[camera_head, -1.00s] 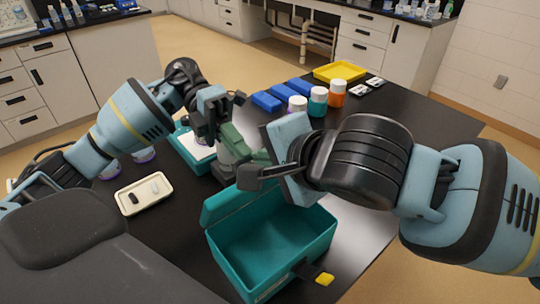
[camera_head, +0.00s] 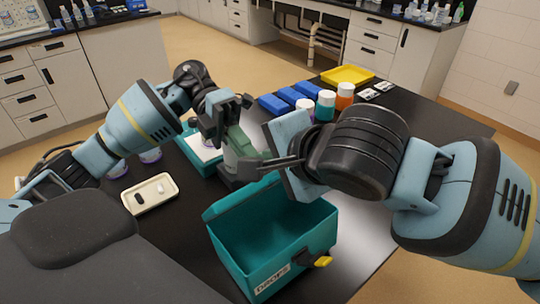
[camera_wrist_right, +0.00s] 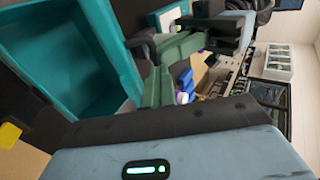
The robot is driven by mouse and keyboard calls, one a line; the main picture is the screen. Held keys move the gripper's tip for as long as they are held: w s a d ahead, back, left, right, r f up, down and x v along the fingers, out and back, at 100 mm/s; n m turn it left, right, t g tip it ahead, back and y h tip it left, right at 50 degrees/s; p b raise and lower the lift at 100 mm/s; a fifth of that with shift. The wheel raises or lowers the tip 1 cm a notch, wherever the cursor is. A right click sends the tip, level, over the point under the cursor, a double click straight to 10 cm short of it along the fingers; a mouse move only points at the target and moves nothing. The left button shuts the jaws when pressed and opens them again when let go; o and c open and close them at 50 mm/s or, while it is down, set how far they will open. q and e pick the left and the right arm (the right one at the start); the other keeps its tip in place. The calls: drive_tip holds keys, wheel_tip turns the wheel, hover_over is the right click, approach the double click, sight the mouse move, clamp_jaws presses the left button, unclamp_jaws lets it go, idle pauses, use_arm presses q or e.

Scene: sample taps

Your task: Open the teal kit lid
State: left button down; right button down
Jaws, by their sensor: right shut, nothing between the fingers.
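The teal kit (camera_head: 318,228) stands on the black bench with its inside exposed and empty-looking. A teal panel, seemingly its raised lid (camera_head: 228,206), stands along the far left edge. A yellow tab (camera_head: 323,261) and a label are on the front. The kit's open inside also shows at the left of the right wrist view (camera_wrist_right: 65,70).
Blue boxes (camera_head: 272,104), capped bottles (camera_head: 325,106) and a yellow tray (camera_head: 350,74) are at the back. Bare bench lies right of the kit.

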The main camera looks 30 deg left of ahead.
use_arm(q)
drive_tip(key=shift+s+d+f, duration=0.1)
drive_tip(key=shift+s+d, duration=0.1)
drive_tip(key=shift+d, duration=0.15)
idle(0.3)
drive_tip(key=c, duration=1.5)
unclamp_jaws()
drive_tip(key=v, duration=0.9)
